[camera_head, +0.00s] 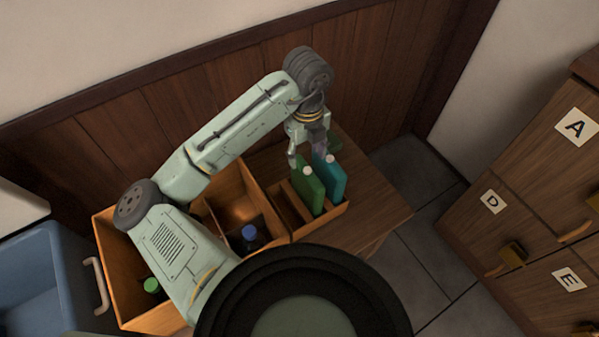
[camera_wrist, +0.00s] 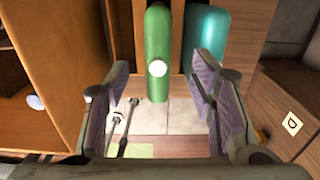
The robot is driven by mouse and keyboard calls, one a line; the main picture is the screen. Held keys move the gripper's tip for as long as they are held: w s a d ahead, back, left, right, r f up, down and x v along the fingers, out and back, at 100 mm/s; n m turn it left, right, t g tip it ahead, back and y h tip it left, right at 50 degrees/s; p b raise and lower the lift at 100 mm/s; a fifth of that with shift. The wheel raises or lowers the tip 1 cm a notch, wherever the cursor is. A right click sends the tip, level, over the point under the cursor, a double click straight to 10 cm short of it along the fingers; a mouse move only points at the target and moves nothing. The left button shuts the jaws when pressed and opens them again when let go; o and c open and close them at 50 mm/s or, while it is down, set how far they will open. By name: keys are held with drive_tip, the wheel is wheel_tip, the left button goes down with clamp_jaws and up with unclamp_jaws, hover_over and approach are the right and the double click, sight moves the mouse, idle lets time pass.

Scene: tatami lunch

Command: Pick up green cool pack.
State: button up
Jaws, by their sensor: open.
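The green cool pack (camera_head: 307,190) is a flat upright pack with a white cap. It stands in a small wooden holder (camera_head: 338,212), beside a teal pack (camera_head: 331,180) with a white cap. My gripper (camera_head: 311,150) is open just behind and above the packs. The teal pack (camera_wrist: 207,38) lies in front of the right finger. The lower part of the green pack is hidden in the holder.
A larger wooden box (camera_head: 112,262) adjoins the holder on the left, with a blue-capped bottle (camera_head: 250,236) and a green-capped bottle (camera_head: 151,286). A blue bin (camera_head: 40,275) is at far left. A wooden wall is behind; labelled drawers (camera_head: 520,215) stand right.

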sight(307, 179)
drive_tip(key=f, duration=0.3)
drive_tip(key=f+p, duration=0.1)
drive_tip(key=f, duration=0.3)
drive_tip(key=s+f+p, duration=0.1)
drive_tip(key=f, duration=0.2)
drive_tip(key=shift+s+d+f, duration=0.1)
drive_tip(key=shift+d+f, duration=0.05)
drive_tip(key=shift+d, duration=0.15)
clamp_jaws()
idle(0.7)
